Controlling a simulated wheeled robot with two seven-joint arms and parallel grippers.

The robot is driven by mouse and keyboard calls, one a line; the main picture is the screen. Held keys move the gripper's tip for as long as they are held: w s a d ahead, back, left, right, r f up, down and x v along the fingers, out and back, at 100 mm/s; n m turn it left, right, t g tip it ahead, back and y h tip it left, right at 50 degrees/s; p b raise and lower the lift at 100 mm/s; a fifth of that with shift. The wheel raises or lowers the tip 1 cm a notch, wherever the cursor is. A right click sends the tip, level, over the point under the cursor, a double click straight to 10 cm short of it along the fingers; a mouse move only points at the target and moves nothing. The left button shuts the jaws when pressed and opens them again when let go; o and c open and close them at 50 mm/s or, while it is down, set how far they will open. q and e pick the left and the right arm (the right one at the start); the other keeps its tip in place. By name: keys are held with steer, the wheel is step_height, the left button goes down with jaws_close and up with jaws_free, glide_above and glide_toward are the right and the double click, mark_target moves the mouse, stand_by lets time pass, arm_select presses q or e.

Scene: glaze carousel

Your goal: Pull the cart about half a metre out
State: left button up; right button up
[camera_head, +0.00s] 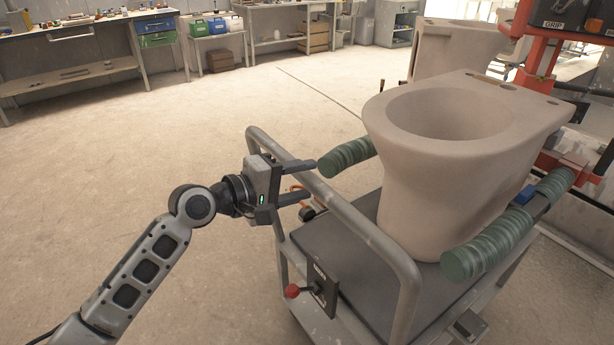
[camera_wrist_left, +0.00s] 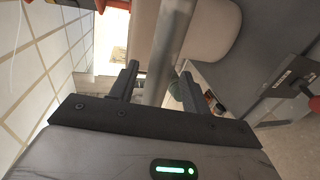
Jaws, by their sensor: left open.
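The cart (camera_head: 335,240) is a grey trolley at the right of the head view, with a curved tubular handle (camera_head: 372,238) on its near left side. My left gripper (camera_head: 309,180) is open at the far part of the handle. In the left wrist view the handle bar (camera_wrist_left: 168,48) runs between the two spread fingers of the gripper (camera_wrist_left: 160,80); I cannot tell whether either touches it. A pale unglazed toilet bowl (camera_head: 440,160) stands above the cart deck, its base partly hidden. My right gripper is not in view.
Green padded arms (camera_head: 490,245) of an orange lifting frame (camera_head: 535,55) flank the bowl on both sides. A red-knobbed lever (camera_head: 292,291) sits on the cart's near end. Another pale bowl (camera_head: 440,48) stands behind. Open floor (camera_head: 130,150) lies to the left, before workbenches (camera_head: 70,75).

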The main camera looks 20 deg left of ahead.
arm_select(q)
steer(key=shift+x, duration=0.9)
jaws_close()
steer(key=shift+a+f, duration=0.15)
